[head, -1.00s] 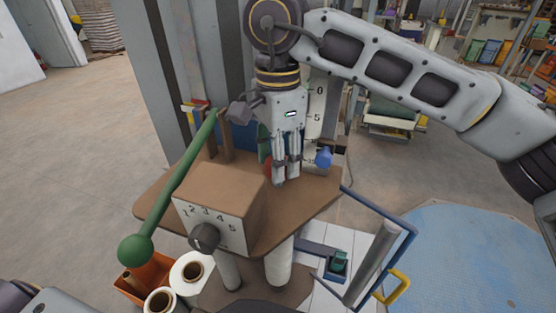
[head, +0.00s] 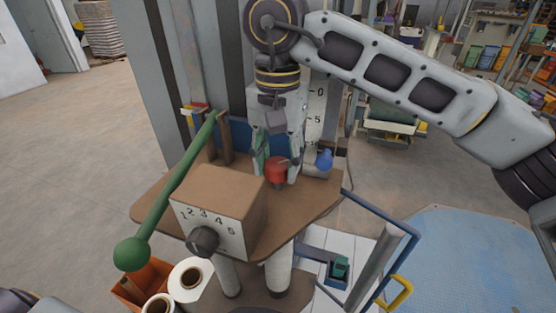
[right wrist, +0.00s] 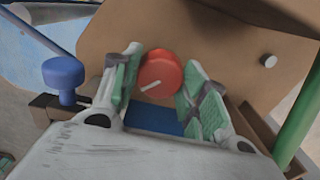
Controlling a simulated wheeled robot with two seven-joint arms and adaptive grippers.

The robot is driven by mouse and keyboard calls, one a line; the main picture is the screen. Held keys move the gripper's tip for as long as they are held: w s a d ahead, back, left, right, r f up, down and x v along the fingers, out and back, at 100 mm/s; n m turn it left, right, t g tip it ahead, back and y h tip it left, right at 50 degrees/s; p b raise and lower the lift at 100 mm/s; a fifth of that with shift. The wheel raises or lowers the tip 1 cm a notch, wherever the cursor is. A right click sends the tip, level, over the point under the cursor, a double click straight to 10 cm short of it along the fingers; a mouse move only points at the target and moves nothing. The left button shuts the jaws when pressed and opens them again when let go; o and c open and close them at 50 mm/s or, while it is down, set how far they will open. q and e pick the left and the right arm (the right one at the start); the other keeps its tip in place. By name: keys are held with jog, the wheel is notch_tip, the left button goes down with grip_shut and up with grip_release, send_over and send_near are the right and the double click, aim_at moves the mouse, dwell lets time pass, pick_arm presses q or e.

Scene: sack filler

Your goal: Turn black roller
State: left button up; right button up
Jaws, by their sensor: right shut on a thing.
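A dark round knob (head: 204,240) sits on the front of a brown box (head: 221,197), beside a scale numbered 1 to 5. It is the only black turning part I can make out near the gripper. My right gripper (head: 276,180) is above the brown table behind that box, away from the dark knob. Its fingers are around a red knob (head: 277,168) and shut on it. In the right wrist view the red knob (right wrist: 161,74) with a white pointer line lies between the green-padded fingers (right wrist: 160,92). My left gripper is not in view.
A green lever (head: 172,185) with a ball end rises left of the box. A blue knob (head: 324,159) stands right of my gripper. White rolls (head: 189,278) and an orange bin (head: 150,272) are below left. A blue frame (head: 405,255) stands at right.

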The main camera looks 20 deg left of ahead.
jog(key=n, duration=0.3)
jog(key=shift+r+n, duration=0.15)
jog(key=shift+n, duration=1.45)
jog(key=shift+w, duration=0.1)
jog(key=o, duration=0.7)
jog(key=shift+c, duration=0.2)
jog(key=o, duration=0.4)
jog(key=shift+r, duration=0.55)
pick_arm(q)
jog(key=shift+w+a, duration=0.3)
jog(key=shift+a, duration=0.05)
pick_arm(e)
jog(key=shift+r, duration=5.35)
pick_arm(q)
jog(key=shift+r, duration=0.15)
pick_arm(e)
jog(key=shift+r, duration=0.1)
